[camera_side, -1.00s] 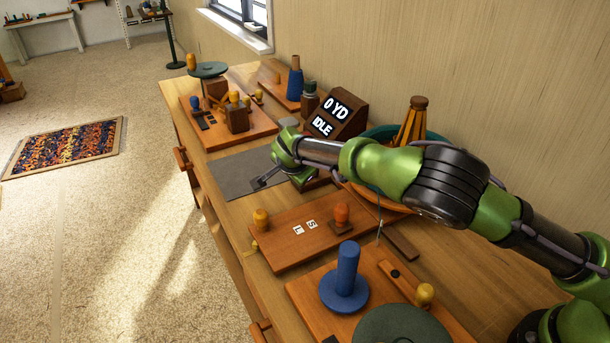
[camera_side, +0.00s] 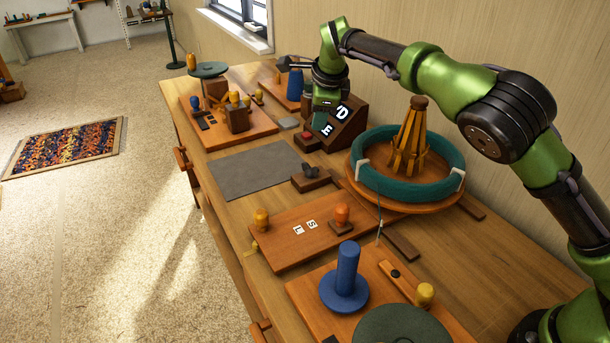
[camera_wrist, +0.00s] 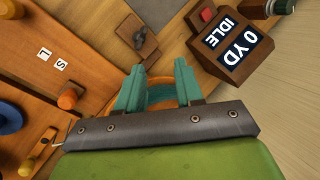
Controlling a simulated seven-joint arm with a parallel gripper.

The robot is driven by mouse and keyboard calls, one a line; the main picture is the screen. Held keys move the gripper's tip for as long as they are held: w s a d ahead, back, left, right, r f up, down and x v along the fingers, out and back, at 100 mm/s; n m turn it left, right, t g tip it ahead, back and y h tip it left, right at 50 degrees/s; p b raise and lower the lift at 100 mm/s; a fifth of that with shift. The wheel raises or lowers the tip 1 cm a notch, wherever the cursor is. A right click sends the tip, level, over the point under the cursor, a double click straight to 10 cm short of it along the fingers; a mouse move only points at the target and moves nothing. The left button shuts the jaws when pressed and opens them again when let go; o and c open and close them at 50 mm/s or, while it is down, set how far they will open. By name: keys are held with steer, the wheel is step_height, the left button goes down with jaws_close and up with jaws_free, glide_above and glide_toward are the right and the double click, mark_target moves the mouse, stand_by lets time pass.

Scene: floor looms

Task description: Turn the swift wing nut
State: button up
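The swift (camera_side: 408,140) is a wooden cone of slats on a round orange base, with a teal ring of yarn around it. A dark wing-shaped knob (camera_side: 311,170), which looks like the wing nut, sits on a small wooden block left of the swift. The knob also shows at the top of the wrist view (camera_wrist: 138,40). My gripper (camera_side: 322,112) is raised in front of the display box, apart from the knob. In the wrist view its teal fingers (camera_wrist: 159,85) are spread, with nothing held and part of the teal ring visible behind them.
The display box (camera_wrist: 232,42) reads "0 YD IDLE" and has a red button (camera_wrist: 206,14). A grey mat (camera_side: 255,172) lies bare left of the knob. A board marked L and S (camera_side: 300,235) and a blue spool (camera_side: 346,275) stand nearer the front.

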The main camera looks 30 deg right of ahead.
steer(key=s+d+m+y, duration=0.1)
steer(key=s+d+m, duration=0.1)
steer(key=d+m, duration=0.15)
steer(key=m+y, duration=0.2)
steer(key=m, duration=0.2)
glide_toward(311, 166)
steer(key=x, duration=0.9)
steer(key=shift+w, duration=0.15)
steer(key=shift+c, duration=0.4)
jaws_close()
